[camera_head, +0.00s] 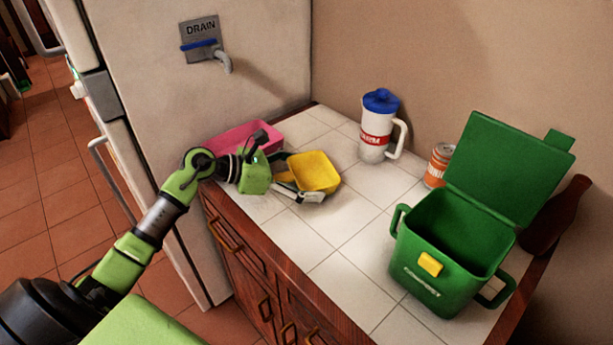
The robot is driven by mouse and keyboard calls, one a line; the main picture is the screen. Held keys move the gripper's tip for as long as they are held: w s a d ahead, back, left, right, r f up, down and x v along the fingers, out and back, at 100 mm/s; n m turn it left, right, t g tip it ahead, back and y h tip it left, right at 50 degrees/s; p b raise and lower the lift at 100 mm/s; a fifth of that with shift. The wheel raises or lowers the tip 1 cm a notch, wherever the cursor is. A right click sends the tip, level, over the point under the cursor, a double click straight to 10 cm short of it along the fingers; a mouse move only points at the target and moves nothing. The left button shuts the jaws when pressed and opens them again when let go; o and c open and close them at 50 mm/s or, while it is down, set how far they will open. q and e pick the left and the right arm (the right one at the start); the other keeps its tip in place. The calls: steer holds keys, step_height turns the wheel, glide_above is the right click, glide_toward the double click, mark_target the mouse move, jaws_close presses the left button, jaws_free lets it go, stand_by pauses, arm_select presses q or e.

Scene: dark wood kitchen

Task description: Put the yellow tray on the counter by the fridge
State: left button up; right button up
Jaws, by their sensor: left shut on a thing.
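The yellow tray (314,172) is on or just above the white tiled counter (345,245), near its left end by the fridge (150,60). I cannot tell whether its underside touches the tiles. My left gripper (298,188) reaches in from the left and is shut on the tray's near left side. The gripper body hides part of that side. A pink tray (251,138) lies behind the gripper, against the fridge side. My right gripper is not in view.
A white jug with a blue lid (375,140) and an orange can (438,165) stand by the wall. An open green compost bin (446,255) and a dark bottle (556,218) are at the right. The counter's middle is clear.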

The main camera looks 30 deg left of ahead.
arm_select(q)
steer(key=o, duration=0.9)
steer(key=shift+f, duration=0.15)
steer(key=shift+r, duration=0.2)
steer(key=v, duration=1.2)
steer(key=shift+p, duration=0.3)
steer(key=shift+s, duration=0.1)
